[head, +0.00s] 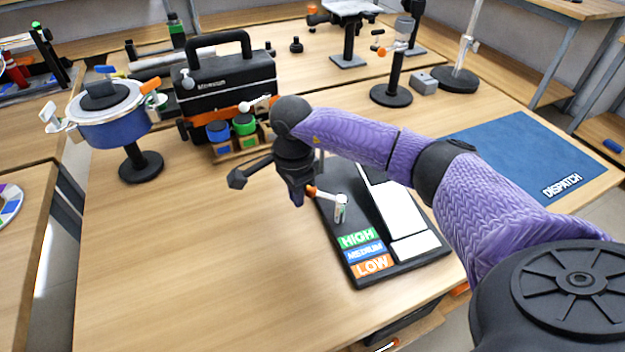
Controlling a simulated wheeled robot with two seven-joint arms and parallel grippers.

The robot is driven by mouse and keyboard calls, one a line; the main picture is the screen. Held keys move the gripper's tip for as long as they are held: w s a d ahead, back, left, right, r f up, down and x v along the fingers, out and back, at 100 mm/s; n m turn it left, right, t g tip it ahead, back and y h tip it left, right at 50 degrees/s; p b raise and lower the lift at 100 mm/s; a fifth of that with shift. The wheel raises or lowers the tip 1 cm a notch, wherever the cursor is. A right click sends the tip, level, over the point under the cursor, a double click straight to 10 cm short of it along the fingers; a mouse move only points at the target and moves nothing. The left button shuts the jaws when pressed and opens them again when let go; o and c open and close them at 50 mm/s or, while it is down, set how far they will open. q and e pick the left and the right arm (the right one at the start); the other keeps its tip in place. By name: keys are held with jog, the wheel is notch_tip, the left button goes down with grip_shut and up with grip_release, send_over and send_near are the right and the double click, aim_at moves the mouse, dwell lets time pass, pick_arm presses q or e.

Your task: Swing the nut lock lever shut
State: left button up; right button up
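A short pale lever with an orange end (325,195) stands on the black board (380,272) with HIGH, MEDIUM and LOW labels. It joins a small upright pale post (341,208). I cannot tell for sure that this is the nut lock lever, nor how far it stands open. My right gripper (299,198) points down at the board's left edge, close beside the orange end. Whether it touches the end is unclear. Its fingers are dark and partly hidden, so their opening does not show. My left gripper is out of view.
A black toolbox (228,85) with blue and green cups stands behind. A blue pot (113,125) on a stand is at left. A black-based stand (391,94) and a blue DISPATCH mat (535,150) lie right. The table's front left is clear.

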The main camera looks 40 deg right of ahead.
jog(key=shift+d, duration=0.2)
grip_shut()
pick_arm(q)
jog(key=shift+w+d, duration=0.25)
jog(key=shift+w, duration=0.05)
pick_arm(e)
jog(key=shift+a+r, duration=0.1)
jog(key=shift+d, duration=0.65)
jog(key=shift+w+d+b, duration=0.15)
jog(key=shift+d+b, duration=0.25)
jog(key=shift+d, duration=0.15)
jog(key=shift+w+d+b, duration=0.15)
jog(key=shift+d+b, duration=0.2)
jog(key=shift+d, duration=0.15)
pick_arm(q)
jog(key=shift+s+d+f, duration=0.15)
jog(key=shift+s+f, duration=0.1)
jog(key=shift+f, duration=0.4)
pick_arm(e)
jog(key=shift+d, duration=0.1)
